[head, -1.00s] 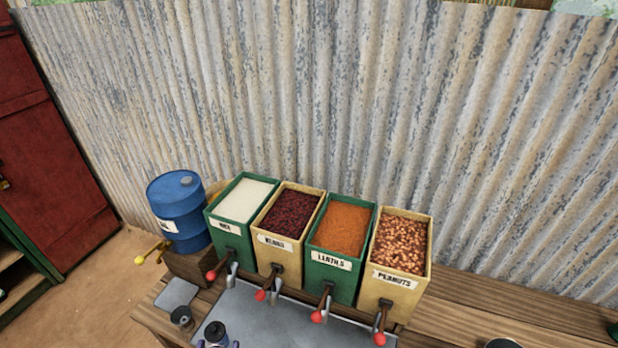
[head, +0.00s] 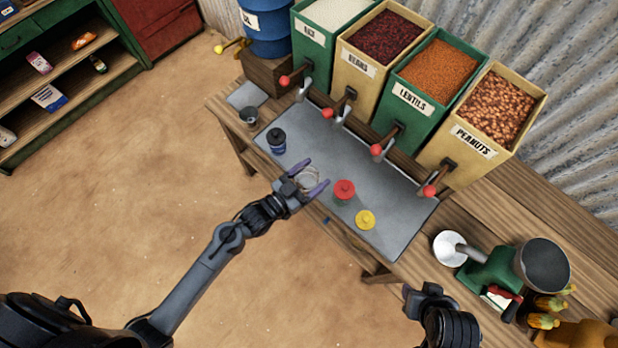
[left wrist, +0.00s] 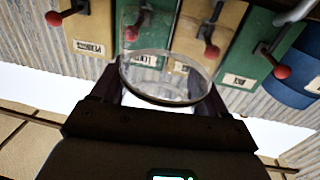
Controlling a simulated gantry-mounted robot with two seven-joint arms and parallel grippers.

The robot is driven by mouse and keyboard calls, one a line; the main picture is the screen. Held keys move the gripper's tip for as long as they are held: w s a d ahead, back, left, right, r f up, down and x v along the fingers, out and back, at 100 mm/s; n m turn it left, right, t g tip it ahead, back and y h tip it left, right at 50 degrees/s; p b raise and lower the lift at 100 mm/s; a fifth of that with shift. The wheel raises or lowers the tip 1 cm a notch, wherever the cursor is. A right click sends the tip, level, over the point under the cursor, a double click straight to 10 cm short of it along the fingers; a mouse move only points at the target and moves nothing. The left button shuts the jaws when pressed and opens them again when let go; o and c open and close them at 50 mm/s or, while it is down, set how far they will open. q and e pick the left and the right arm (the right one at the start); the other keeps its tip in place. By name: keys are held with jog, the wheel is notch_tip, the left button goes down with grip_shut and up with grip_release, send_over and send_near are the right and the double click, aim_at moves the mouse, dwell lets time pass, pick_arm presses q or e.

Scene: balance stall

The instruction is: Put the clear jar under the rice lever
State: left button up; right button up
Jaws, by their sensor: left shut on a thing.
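My left gripper (head: 313,177) is shut on the clear jar (head: 309,180) at the front edge of the grey metal sheet. In the left wrist view the clear jar (left wrist: 166,78) shows between the dark fingers, its round rim facing the bins. The rice lever (head: 286,81) has a red knob and sits on the front of the green rice bin (head: 306,32), beyond and slightly left of the jar. The metal sheet (head: 318,133) below the levers is bare there. My right gripper (head: 426,295) is low at the right, its fingers not clear.
A small metal cup (head: 249,116) is at the far left.

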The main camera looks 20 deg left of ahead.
pick_arm(q)
jog(key=w+f+m+g+h+b, duration=0.25)
jog(key=w+f+b, duration=0.25)
jog(key=f+b, duration=0.65)
jog(key=w+a+f+h+b, duration=0.1)
jog(key=w+a+b, duration=0.3)
jog(key=w+b, duration=0.3)
jog(key=shift+w+a+f+b, duration=0.15)
jog(key=shift+w+f+b, duration=0.15)
jog(key=shift+b, duration=0.7)
jog(key=shift+f+b, duration=0.8)
jog(key=shift+f, duration=3.95)
jog(key=shift+f, duration=0.1)
jog(key=shift+f, duration=0.1)
jog(key=o, duration=1.2)
jog(key=shift+c, duration=0.2)
